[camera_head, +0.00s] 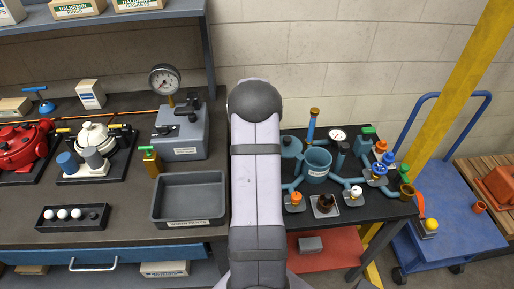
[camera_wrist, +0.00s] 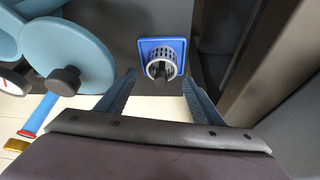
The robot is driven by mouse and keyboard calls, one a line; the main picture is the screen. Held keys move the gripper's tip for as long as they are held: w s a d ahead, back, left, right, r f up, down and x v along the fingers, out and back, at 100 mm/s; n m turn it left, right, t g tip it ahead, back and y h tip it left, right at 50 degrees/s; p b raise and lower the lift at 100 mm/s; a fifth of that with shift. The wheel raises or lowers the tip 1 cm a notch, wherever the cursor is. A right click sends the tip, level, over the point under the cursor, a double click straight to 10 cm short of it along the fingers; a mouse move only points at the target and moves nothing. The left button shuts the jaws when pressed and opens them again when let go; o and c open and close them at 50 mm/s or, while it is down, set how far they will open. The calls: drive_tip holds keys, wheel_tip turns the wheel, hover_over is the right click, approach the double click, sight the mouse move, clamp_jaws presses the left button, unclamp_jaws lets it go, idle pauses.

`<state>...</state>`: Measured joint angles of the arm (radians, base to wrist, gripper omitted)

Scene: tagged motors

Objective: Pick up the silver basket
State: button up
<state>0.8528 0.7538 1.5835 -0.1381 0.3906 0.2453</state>
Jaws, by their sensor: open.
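The silver basket (camera_wrist: 158,66) is a small round perforated cup with a dark centre. It sits on a blue square plate (camera_wrist: 180,45) on a dark surface in the wrist view. My gripper (camera_wrist: 159,79) is open and empty. Its two blue-grey fingers point towards the basket, with one fingertip to either side of the basket's lower end in the picture. I cannot tell the remaining distance, and no contact shows. In the head view I cannot make out the basket or the fingers; my own arm covers the middle of that view.
A large light-blue round part (camera_wrist: 65,50) with a dark knob stands close left of the basket. A grey-brown wall-like part (camera_wrist: 255,45) rises to the right. The head view shows blue pipework with a blue cup (camera_head: 317,165) and an empty grey tray (camera_head: 188,198).

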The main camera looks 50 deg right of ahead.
drive_tip(key=shift+p+x, duration=0.35)
drive_tip(key=shift+x, duration=1.15)
drive_tip(key=c, duration=1.1)
